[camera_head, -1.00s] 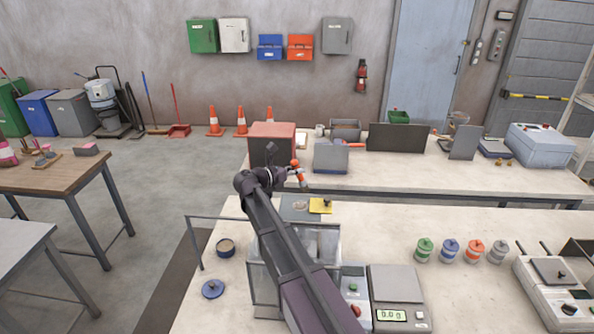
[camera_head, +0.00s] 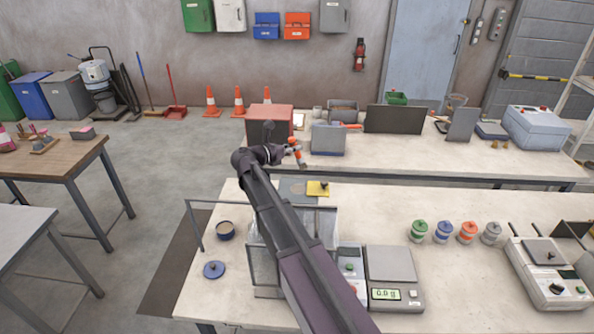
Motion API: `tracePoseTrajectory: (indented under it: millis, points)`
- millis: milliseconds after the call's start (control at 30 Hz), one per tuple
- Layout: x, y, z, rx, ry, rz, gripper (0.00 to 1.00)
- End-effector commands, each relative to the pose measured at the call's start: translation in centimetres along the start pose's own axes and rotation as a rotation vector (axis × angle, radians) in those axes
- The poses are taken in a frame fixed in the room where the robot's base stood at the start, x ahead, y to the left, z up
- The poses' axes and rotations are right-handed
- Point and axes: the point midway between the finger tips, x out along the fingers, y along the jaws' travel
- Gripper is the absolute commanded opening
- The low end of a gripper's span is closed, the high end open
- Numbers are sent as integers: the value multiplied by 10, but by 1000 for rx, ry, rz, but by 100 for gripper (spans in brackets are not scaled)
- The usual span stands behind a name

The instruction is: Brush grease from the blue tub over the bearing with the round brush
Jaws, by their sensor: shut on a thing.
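The blue tub (camera_head: 225,231) stands open on the near bench, left of my arm, with tan grease in it. Its blue lid (camera_head: 214,270) lies flat nearer the front. My gripper (camera_head: 293,150) is beyond the back edge of the near bench, well away from the tub. It is shut on a thin tool with an orange end and a pale lower tip, which looks like the round brush (camera_head: 301,161). The grip is small and partly hidden by my wrist. I cannot make out the bearing; a grey plate (camera_head: 289,189) and a yellow block with a dark knob (camera_head: 318,189) lie below the gripper.
A clear-walled frame (camera_head: 325,223) stands under my arm. A scale (camera_head: 390,265) is to its right, then several coloured lidded pots (camera_head: 443,232). A red box (camera_head: 270,117) and a grey bin (camera_head: 328,139) stand on the far bench. The bench between scale and pots is clear.

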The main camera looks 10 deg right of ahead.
Motion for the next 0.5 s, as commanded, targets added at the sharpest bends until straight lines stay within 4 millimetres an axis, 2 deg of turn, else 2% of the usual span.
tracePoseTrajectory:
  millis: [267,500]
  points:
    - [0,0,-1,0,0,0,0]
    - [3,1,-11,0,0,0,0]
